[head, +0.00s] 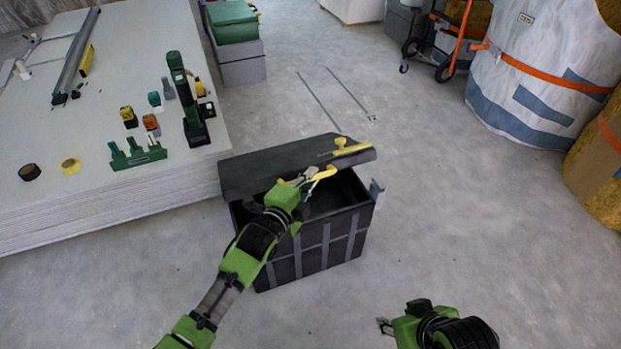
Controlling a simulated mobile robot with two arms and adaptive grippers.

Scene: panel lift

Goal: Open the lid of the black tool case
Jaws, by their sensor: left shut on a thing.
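The black tool case (315,247) stands on the floor in the middle of the head view. Its lid (262,169) is partly raised at the front and tilted, with a dark gap showing under it. Yellow latches (352,148) sit along the lid's front edge. My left gripper (312,178) is at the lid's front edge, shut on the lid by its near yellow latch; the exact contact is small and partly hidden. My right gripper (385,325) is low at the right, away from the case; its fingers are small and I cannot tell their opening.
A stack of pale panels (110,190) with tools on it stands left of the case, close to it. A hand truck (447,45) and large white bag (540,70) stand back right.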

